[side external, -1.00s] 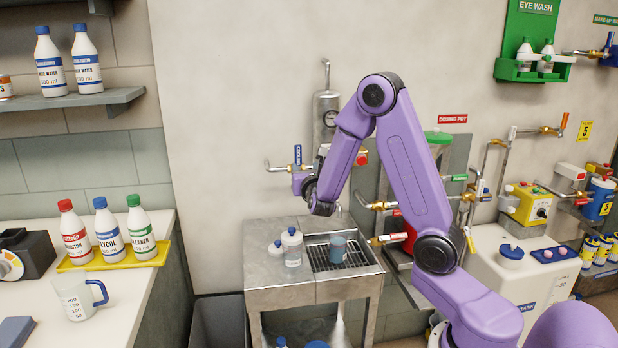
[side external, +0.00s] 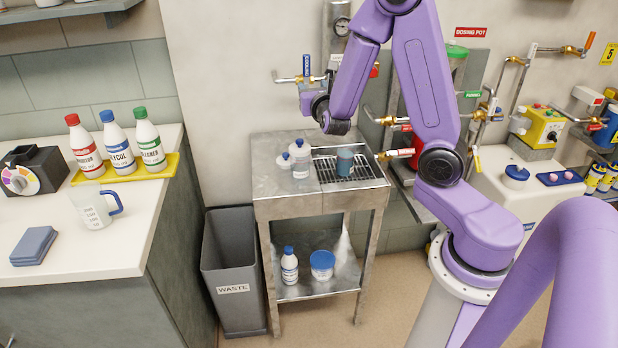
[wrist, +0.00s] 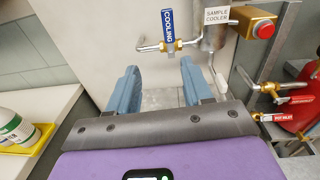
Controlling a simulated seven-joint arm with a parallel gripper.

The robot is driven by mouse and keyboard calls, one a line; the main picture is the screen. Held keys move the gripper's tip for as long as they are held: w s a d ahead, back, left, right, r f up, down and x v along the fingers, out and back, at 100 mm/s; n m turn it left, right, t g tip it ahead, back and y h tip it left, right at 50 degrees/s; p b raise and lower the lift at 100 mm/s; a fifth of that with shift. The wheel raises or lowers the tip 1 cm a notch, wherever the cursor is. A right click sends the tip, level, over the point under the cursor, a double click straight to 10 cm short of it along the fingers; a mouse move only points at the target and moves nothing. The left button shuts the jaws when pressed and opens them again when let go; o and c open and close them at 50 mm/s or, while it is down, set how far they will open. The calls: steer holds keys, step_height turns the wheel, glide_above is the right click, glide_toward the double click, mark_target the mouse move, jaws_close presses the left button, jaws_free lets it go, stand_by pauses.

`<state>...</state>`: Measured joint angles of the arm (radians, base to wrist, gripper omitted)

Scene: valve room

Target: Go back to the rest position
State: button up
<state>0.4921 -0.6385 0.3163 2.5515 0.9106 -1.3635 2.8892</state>
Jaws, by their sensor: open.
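My gripper (wrist: 160,85) is open and empty in the wrist view, its two blue-grey fingers spread apart and pointing at the wall. The blue-tagged COOLING valve (wrist: 170,40) and the SAMPLE COOLER label (wrist: 216,16) show beyond the fingertips. In the side external view my arm is bent, with its wrist above the metal sink stand (side external: 283,180) and close to the COOLING valve (side external: 306,70). The fingers are hard to make out there. A dark blue-grey cup (side external: 345,161) stands on the sink grate, below my wrist.
White bottles (side external: 300,160) stand on the sink stand. At left, the counter holds bottles on a yellow tray (side external: 165,168) and a measuring jug (side external: 93,208). A waste bin (side external: 232,262) stands beside the sink. Pipes and a red sample-cooler button (wrist: 265,29) are at right.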

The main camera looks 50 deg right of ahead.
steer(key=w+a+f+n+y, duration=0.2)
steer(key=a+f+n+y, duration=0.1)
steer(key=a+n+y, duration=0.8)
steer(key=s+a+f+n+g+y, duration=0.1)
steer(key=s+a+n+g+y, duration=0.1)
steer(key=s+a+n, duration=0.4)
steer(key=s+a+f+n+g+y, duration=0.1)
steer(key=s+a+n+g+y, duration=0.15)
steer(key=a+n, duration=0.65)
steer(key=s+a+f+n+g+y, duration=0.1)
steer(key=s+a+n+g, duration=0.15)
steer(key=s+n, duration=0.4)
steer(key=s+a+f+n+g, duration=0.1)
steer(key=s+n+g, duration=0.2)
steer(key=s+n, duration=0.4)
steer(key=s+d+n+g+h, duration=0.1)
steer(key=s+d+n, duration=0.3)
steer(key=n, duration=0.4)
steer(key=s+d+r+n+g+h, duration=0.1)
steer(key=s+d+n+h, duration=0.2)
steer(key=s+n, duration=0.4)
steer(key=shift+d+n+g, duration=0.35)
steer(key=shift+n+g, duration=0.05)
steer(key=shift+n, duration=0.65)
